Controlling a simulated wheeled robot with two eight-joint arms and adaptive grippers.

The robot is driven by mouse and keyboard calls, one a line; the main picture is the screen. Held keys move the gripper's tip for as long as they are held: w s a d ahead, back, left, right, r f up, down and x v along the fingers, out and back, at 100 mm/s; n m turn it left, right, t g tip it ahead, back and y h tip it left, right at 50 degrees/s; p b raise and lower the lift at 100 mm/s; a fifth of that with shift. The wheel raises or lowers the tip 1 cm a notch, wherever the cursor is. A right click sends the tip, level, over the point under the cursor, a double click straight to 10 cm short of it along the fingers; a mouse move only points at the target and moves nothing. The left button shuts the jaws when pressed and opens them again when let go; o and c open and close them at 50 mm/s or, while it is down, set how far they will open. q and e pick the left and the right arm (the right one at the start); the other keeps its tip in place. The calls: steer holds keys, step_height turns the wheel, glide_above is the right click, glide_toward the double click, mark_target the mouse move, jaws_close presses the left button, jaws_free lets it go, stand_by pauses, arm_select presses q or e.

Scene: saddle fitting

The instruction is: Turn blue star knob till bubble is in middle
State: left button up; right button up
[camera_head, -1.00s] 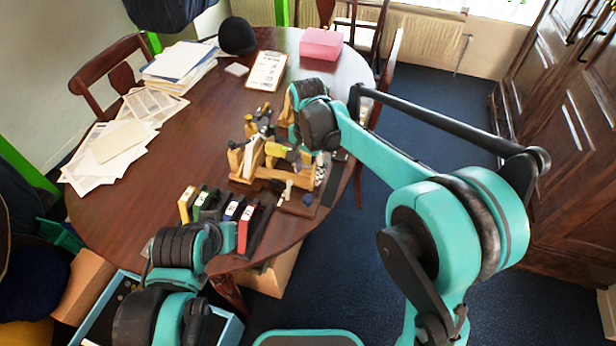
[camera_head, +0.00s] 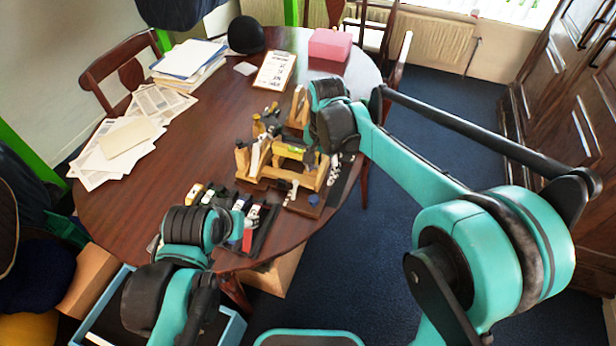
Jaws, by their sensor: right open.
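The dark blue star knob (camera_head: 314,199) shows small at the front right corner of the wooden saddle fixture (camera_head: 270,178). A yellow-green level vial (camera_head: 296,149) lies across the fixture's top; its bubble is too small to make out. My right arm reaches in from the right, and its wrist hangs over the fixture's right side. My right gripper (camera_head: 334,168) is under the wrist, mostly hidden, open, above and right of the knob and apart from it. My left gripper (camera_head: 238,222) is at the table's front edge, left of the fixture; its fingers are not clear.
Papers (camera_head: 122,140), a black hat (camera_head: 246,35), a clipboard (camera_head: 274,71) and a pink box (camera_head: 330,44) lie farther back on the round table (camera_head: 190,130). The table's middle left is clear.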

arm_select(q)
steer(key=w+d+r+m+g, duration=0.1)
steer(key=w+d+r, duration=0.1)
steer(key=w+d, duration=0.15)
arm_select(e)
steer(key=s+d+r+n+t+p, duration=0.2)
steer(key=s+d+r+n+t, duration=0.15)
steer(key=s+d+r, duration=0.5)
arm_select(q)
steer(key=m+g+p, duration=0.2)
steer(key=m+g, duration=0.3)
steer(key=m, duration=0.1)
glide_above(314, 199)
step_height(314, 199, down, 10)
steer(key=shift+a+r, duration=0.15)
steer(key=shift+r, duration=0.1)
steer(key=shift+f+g+b, duration=0.3)
steer(key=shift+f, duration=0.05)
step_height(314, 199, down, 8)
steer(key=b, duration=0.2)
steer(key=shift+r+b, duration=0.15)
steer(key=shift+b, duration=0.25)
arm_select(e)
steer(key=s+d+f+n+t, duration=0.3)
steer(key=s+d+f, duration=0.3)
steer(key=s, duration=0.3)
steer(key=shift+s+d+n, duration=0.35)
steer(key=shift+d, duration=0.55)
arm_select(q)
jaws_close()
